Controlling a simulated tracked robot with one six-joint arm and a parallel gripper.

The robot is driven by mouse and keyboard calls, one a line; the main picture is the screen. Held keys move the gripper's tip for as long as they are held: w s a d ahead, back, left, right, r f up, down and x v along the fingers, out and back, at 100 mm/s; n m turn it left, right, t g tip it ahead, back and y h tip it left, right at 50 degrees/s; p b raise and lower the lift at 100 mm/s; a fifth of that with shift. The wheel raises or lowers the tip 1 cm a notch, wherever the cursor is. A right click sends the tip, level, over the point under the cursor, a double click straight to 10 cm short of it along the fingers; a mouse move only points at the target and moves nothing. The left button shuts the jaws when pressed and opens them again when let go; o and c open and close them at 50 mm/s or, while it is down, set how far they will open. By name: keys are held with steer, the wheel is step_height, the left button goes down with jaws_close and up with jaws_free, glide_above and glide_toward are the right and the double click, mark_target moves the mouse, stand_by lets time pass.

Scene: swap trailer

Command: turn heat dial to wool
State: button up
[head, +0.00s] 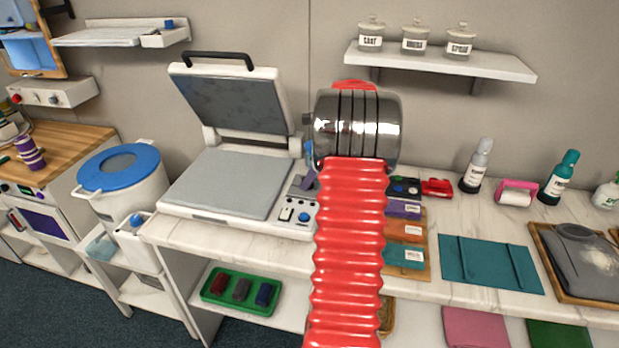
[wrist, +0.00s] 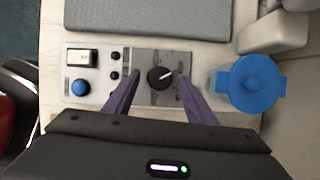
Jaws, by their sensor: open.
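The heat dial (wrist: 160,77) is a round black knob with a white pointer line, on a grey panel beside the press's flat plate. In the wrist view its pointer aims right and slightly up. The setting labels around it are too small to read. My gripper (wrist: 150,88) is open, its two purple fingers on either side of the dial, with gaps between them and the knob. In the head view the heat press (head: 235,180) stands open on the counter, and my red arm hides part of its right side.
A blue knob (wrist: 81,88), a white rocker switch (wrist: 82,57) and small black knobs sit left of the dial. A blue-capped bottle (wrist: 250,84) stands close to the right finger. The raised lid (head: 235,100) rises behind the plate.

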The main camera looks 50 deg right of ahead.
steer(key=shift+w+a+f, duration=0.1)
steer(key=shift+w+f, duration=0.05)
steer(key=shift+f, duration=0.25)
steer(key=c, duration=1)
steer(key=shift+n+y, duration=0.4)
steer(key=shift+n, duration=0.8)
steer(key=o, duration=1)
steer(key=shift+r, duration=0.15)
steer(key=v, duration=1.3)
steer(key=shift+d+r, duration=0.25)
steer(key=shift+w, duration=0.1)
